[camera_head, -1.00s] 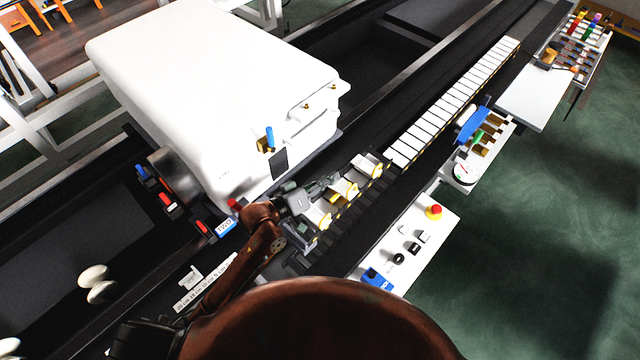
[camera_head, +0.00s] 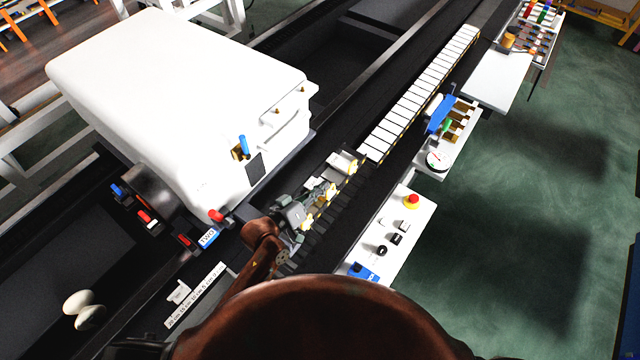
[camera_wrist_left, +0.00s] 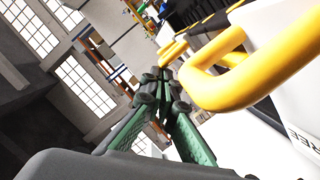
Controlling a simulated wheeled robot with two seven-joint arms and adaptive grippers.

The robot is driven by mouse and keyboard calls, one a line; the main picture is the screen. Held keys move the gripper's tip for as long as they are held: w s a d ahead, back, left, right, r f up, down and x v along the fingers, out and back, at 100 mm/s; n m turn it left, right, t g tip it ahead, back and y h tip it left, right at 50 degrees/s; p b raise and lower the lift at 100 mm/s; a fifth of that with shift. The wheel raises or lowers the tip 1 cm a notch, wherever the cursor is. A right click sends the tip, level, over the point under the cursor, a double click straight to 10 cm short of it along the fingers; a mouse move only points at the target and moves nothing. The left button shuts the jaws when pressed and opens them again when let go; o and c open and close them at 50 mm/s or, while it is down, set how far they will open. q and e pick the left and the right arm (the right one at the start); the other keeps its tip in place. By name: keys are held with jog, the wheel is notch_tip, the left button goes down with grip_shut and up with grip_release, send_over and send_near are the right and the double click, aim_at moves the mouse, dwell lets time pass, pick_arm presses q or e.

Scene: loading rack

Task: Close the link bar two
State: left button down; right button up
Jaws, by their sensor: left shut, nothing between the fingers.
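Several white link bars with yellow handles sit in a row on the dark rack beside the belt in the head view. The upper one (camera_head: 342,162) shows clearly; those below it are partly covered by my left gripper (camera_head: 322,190). I cannot tell which is bar two. In the left wrist view the gripper (camera_wrist_left: 162,80) is shut and empty, its fingertips close beside a large yellow handle (camera_wrist_left: 208,102). That handle is on a white bar (camera_wrist_left: 285,50) with lettering ending in "REE". Contact cannot be told. My right gripper is not in view.
A big white housing (camera_head: 180,100) stands left of the rack. A white control panel (camera_head: 390,240) with a red button (camera_head: 411,201) lies to the right. A row of white slats (camera_head: 420,95) runs up right. Green floor beyond is clear.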

pick_arm(q)
jog(key=shift+s+d+f+m, duration=0.2)
jog(key=shift+s+f+m, duration=0.1)
jog(key=shift+m, duration=0.2)
jog(key=shift+w, duration=0.1)
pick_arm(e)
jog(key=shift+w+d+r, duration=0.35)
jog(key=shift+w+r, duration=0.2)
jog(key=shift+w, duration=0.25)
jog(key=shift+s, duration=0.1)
